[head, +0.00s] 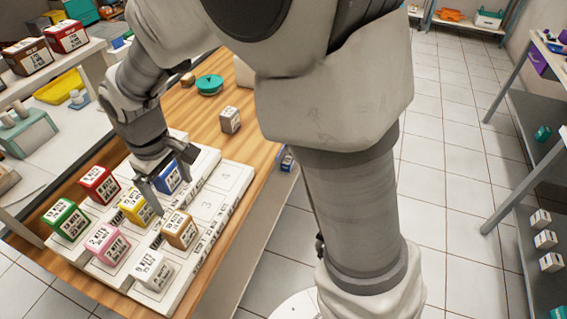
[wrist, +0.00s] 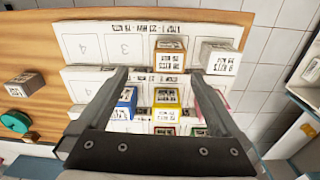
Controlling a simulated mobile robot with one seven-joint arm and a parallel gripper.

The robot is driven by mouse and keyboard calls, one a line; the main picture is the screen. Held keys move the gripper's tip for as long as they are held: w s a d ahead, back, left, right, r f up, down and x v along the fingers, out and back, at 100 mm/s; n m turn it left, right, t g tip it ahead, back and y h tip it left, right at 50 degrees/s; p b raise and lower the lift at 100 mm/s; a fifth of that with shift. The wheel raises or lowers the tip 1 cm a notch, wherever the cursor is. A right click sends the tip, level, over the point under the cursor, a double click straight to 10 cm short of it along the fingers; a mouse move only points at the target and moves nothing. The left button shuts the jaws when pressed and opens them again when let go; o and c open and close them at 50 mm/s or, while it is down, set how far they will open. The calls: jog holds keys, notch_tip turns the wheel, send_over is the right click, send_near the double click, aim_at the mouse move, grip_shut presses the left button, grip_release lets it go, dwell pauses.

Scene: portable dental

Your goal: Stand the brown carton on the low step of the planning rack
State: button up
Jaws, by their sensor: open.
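The brown carton (head: 180,228) stands upright on the outer row of the white planning rack (head: 215,213), which looks like its low step. It stands beside a white carton (head: 152,270), with bare numbered slots on its other side. The brown carton also shows in the wrist view (wrist: 169,58), just beyond my fingertips. My gripper (head: 174,194) is open and empty above the rack, over the middle row with the blue carton (head: 171,177) and yellow carton (head: 138,208). The fingers (wrist: 165,76) do not appear to touch the brown carton. They partly hide the blue and pink cartons.
Red (head: 99,185), green (head: 66,220) and pink (head: 107,243) cartons also stand on the rack. A grey-brown carton (head: 230,120) and a green round object (head: 209,85) lie on the wooden tabletop (head: 258,150). Slots 3 and 4 of the outer row are bare.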

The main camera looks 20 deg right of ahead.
jog(key=s+d+r+m+t, duration=0.3)
jog(key=s+d+r+m, duration=0.1)
jog(key=d+r, duration=0.75)
jog(key=s+d+r+m+t, duration=0.2)
jog(key=s+d+m, duration=0.3)
jog(key=s+d, duration=0.4)
jog(key=shift+s+d, duration=0.35)
jog(key=shift+s, duration=0.1)
jog(key=shift+r, duration=0.3)
